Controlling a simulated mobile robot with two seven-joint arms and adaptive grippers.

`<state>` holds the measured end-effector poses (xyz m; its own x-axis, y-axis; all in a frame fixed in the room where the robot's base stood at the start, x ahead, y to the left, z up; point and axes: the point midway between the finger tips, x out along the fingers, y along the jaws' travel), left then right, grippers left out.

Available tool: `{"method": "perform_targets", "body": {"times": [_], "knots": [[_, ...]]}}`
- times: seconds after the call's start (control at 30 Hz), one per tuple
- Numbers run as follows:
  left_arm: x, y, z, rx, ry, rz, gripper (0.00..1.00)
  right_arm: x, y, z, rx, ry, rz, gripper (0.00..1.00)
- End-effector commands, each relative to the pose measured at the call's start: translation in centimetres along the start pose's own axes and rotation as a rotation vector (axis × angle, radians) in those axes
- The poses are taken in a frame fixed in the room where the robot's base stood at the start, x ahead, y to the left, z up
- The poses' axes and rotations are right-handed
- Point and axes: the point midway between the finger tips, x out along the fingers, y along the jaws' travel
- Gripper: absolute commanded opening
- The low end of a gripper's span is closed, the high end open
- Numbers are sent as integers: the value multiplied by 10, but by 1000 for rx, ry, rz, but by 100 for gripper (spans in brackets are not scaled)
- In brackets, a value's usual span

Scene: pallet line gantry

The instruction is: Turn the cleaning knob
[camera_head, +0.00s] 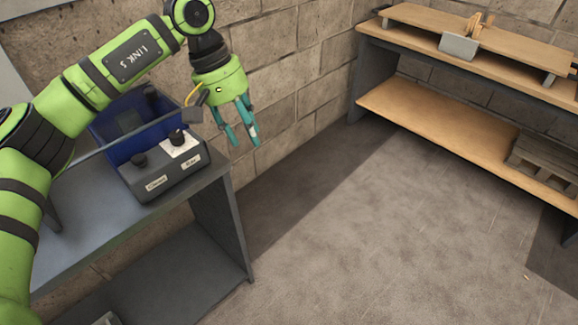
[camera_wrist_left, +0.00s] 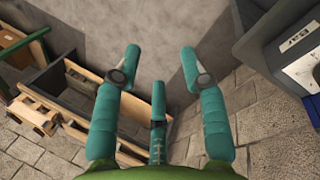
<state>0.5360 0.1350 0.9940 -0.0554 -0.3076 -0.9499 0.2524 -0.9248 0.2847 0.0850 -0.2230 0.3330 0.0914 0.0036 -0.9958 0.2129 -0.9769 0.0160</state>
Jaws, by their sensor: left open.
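A dark grey control box (camera_head: 165,177) stands on the grey table at the left of the head view. My left gripper (camera_head: 243,138) has teal fingers, is open and empty, and hangs to the right of the box, apart from both knobs. In the left wrist view its fingers (camera_wrist_left: 160,55) are spread, and part of the box (camera_wrist_left: 285,50) shows at the right edge.
A blue bin (camera_head: 120,115) stands behind the box, close to the brick wall. A wooden workbench (camera_head: 440,105) with a lower shelf stands at the far right, with a pallet (camera_head: 545,160) on the shelf. The floor between table and bench is clear.

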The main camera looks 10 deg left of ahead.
Motion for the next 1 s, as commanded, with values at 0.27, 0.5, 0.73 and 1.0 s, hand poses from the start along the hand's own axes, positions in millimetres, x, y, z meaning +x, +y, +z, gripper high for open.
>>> {"method": "perform_targets", "body": {"times": [0.27,0.5,0.73,1.0], "knots": [[17,33,43,-47,-85,56,43,11,0,1,0,0,0,0],[26,54,81,-92,-166,83,43,18,0,2,0,0,0,0],[30,63,102,-121,-212,91,43,21,0,2,0,0,0,0],[30,65,107,-128,-223,92,43,22,0,2,0,0,0,0]]}}
